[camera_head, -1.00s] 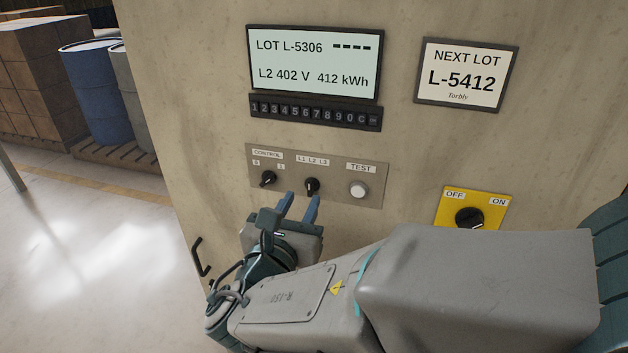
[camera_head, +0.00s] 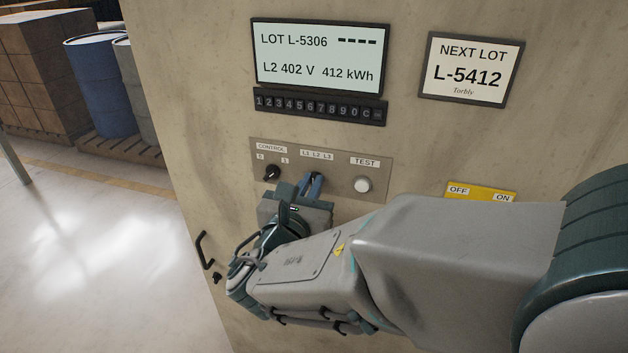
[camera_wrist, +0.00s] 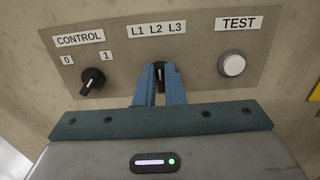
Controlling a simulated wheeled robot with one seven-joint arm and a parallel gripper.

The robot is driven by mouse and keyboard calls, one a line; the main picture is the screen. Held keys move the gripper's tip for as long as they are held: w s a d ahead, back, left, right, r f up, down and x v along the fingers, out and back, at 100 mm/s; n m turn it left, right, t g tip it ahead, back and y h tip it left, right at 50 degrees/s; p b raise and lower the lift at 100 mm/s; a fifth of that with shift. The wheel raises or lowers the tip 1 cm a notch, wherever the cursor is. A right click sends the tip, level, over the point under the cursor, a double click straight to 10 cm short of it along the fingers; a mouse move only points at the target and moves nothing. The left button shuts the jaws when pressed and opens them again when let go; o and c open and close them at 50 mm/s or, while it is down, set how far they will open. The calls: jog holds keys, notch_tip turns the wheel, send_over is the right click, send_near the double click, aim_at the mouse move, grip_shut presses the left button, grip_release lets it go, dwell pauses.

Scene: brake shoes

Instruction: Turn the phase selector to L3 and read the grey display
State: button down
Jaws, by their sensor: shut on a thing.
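The phase selector (camera_wrist: 159,73) is a small black knob below the L1 L2 L3 label (camera_wrist: 157,29) in the wrist view. My gripper (camera_head: 314,181) is at it, its two blue fingers shut on the knob from either side. The fingers hide most of the knob in the head view. In the wrist view the knob's white mark points about straight up, toward L2. The grey display (camera_head: 319,57) reads "LOT L-5306" with dashes, and below it "L2 402 V 412 kWh".
Left of the selector is the CONTROL knob (camera_wrist: 92,80); right of it is the white TEST button (camera_wrist: 232,65). A keypad (camera_head: 318,107) sits under the display. A NEXT LOT sign (camera_head: 470,70) reads L-5412. My arm partly covers the yellow OFF/ON plate (camera_head: 480,193).

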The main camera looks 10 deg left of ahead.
jog(key=shift+f+b, duration=0.1)
jog(key=shift+b, duration=0.3)
jog(key=m+b, duration=0.3)
jog(key=b, duration=0.1)
jog(key=m+b, duration=0.2)
jog(key=b, duration=0.2)
jog(key=m+b, duration=0.3)
jog(key=b, duration=0.2)
jog(key=shift+d+f+m, duration=0.15)
jog(key=shift+d+m, duration=0.15)
jog(key=c, duration=1.5)
grip_release()
jog(key=shift+s, duration=0.1)
jog(key=s, duration=0.9)
jog(key=s+a, duration=0.1)
jog(key=s, duration=0.3)
jog(key=shift+s+a, duration=0.1)
jog(key=shift+s, duration=0.25)
